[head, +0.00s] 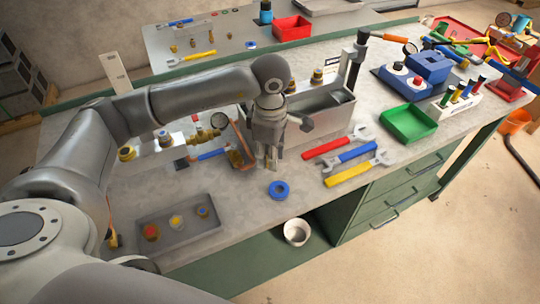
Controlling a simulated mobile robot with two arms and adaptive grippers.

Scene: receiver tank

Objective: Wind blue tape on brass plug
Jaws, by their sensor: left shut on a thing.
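A roll of blue tape (279,190) lies flat on the workbench, just in front of my left gripper. My left gripper (271,163) points down above the bench top, behind the roll and apart from it. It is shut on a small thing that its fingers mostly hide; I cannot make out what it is. Brass-coloured fittings stand at the left of the bench, one (127,153) at the near end and one (165,138) further right. More brass-coloured tops (318,75) show behind the tank. I cannot tell which piece is the brass plug. My right gripper is not in view.
A metal tank (338,115) stands behind my left gripper. Red (326,147), blue (350,155) and yellow (357,175) wrenches lie to the right. A grey tray (178,236) holds coloured pieces at front left. A green bin (408,123) stands right. Bench around the tape is clear.

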